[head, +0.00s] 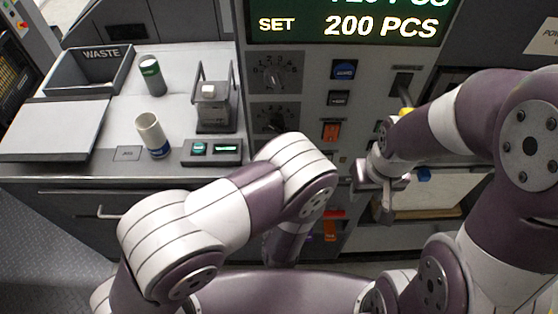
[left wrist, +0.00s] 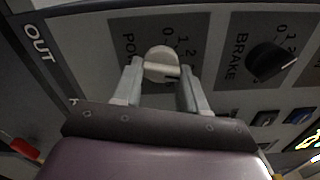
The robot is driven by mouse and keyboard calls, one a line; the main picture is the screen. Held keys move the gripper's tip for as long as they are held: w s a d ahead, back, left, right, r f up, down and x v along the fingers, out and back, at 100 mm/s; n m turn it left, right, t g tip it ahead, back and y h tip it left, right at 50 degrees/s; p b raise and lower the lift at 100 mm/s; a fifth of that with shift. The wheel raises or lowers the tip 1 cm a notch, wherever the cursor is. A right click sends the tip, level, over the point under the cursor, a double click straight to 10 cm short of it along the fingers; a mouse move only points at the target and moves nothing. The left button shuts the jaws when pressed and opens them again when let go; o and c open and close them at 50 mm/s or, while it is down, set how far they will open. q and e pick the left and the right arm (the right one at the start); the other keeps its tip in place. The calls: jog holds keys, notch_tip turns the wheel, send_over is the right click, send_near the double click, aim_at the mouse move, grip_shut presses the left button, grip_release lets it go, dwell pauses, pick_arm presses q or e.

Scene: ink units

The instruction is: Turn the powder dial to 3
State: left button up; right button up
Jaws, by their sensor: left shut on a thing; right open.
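The powder dial (left wrist: 160,62) shows in the left wrist view as a pale round knob with a grip bar, on a dark plate with printed numbers. My left gripper (left wrist: 158,75) has its two fingers on either side of the knob's bar and is shut on it. I cannot read the number it points to. In the head view my left arm hides this dial and the left gripper. My right gripper (head: 384,198) is open and empty, in front of the panel at the right.
The black brake dial (left wrist: 267,60) is beside the powder dial in the wrist view. Cups and a waste bin (head: 62,83) stand on the left counter.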

dwell(0.5)
pick_arm(q)
jog(key=o, duration=1.1)
jog(key=shift+c, duration=0.2)
